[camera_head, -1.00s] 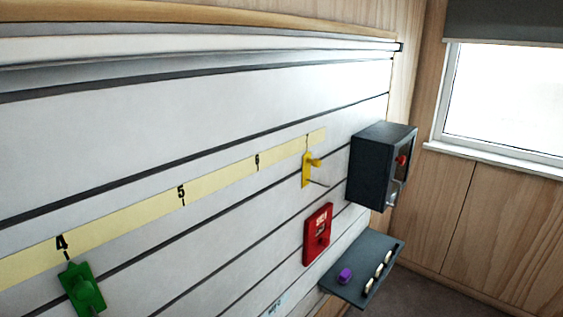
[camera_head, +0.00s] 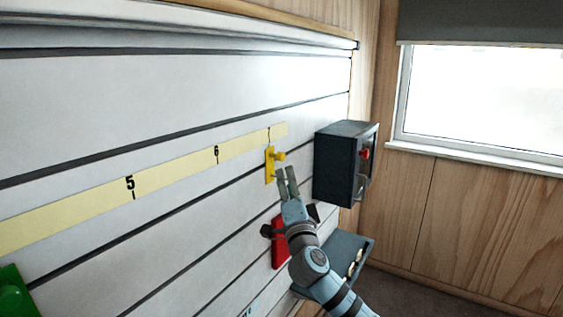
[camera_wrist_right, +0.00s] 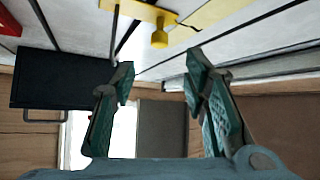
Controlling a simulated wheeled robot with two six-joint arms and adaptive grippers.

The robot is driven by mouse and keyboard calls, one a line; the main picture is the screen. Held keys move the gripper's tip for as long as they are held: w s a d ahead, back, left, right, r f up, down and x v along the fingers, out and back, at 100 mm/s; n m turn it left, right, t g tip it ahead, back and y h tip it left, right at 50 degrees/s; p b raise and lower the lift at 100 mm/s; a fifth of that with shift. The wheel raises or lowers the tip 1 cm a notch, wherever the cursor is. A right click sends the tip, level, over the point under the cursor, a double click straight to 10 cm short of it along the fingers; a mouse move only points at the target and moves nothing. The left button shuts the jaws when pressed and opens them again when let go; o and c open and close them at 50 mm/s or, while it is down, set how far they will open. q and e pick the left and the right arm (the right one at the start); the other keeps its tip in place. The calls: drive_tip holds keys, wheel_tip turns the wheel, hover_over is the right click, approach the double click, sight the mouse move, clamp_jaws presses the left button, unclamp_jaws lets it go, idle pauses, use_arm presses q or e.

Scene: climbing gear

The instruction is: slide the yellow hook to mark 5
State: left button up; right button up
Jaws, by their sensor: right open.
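The yellow hook (camera_head: 269,167) hangs on the slatted white wall, just below the right end of the yellow number strip (camera_head: 75,212). Its knob sticks out from the wall. Mark 5 (camera_head: 130,187) is well to the left on the strip. My right gripper (camera_head: 287,176) is open and empty, reaching up from below, with its fingertips just right of and below the knob. In the right wrist view the hook's yellow plate and knob (camera_wrist_right: 160,39) lie beyond the open fingers (camera_wrist_right: 155,78), apart from them. My left gripper is out of view.
A dark box (camera_head: 340,168) with a red button is mounted right of the hook. A red wall piece (camera_head: 277,252) is partly hidden behind my right arm, above a grey shelf (camera_head: 352,248). A green piece (camera_head: 14,297) hangs at lower left. The strip between mark 5 and the hook is clear.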

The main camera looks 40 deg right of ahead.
sight(282, 159)
drive_tip(key=p+x, duration=0.1)
drive_tip(key=x, duration=0.9)
drive_tip(key=shift+w+r+p, duration=0.1)
drive_tip(key=shift+w+p, duration=0.15)
drive_tip(key=shift+p, duration=0.1)
drive_tip(key=shift+w+d, duration=0.25)
drive_tip(key=shift+w, duration=0.1)
clamp_jaws()
